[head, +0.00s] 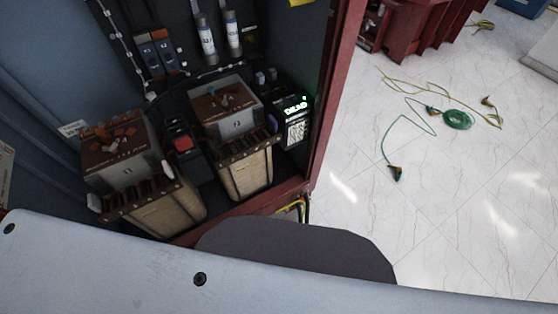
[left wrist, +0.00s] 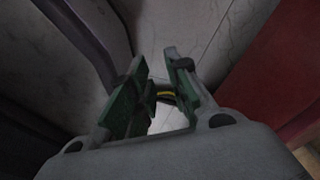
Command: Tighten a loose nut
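No single nut can be made out. In the head view, two transformers stand in the open cabinet: the left transformer (head: 165,205) and the right transformer (head: 247,172). Each has a brown top. Small fittings (head: 224,98) show on the right top and orange-brown ones (head: 118,136) on the left top, too small to tell whether any is loose. My left gripper (left wrist: 160,66) shows only in the left wrist view, its green-padded fingers apart with nothing held. It points down toward the floor beside a red surface (left wrist: 275,75). My right gripper is not in view.
The cabinet has a red frame edge (head: 334,95). Between and beside the transformers are a device with a red button (head: 183,144) and a lit "DEAD" display (head: 296,105). Green cable (head: 457,119) with clamps lies on the open tiled floor (head: 450,210).

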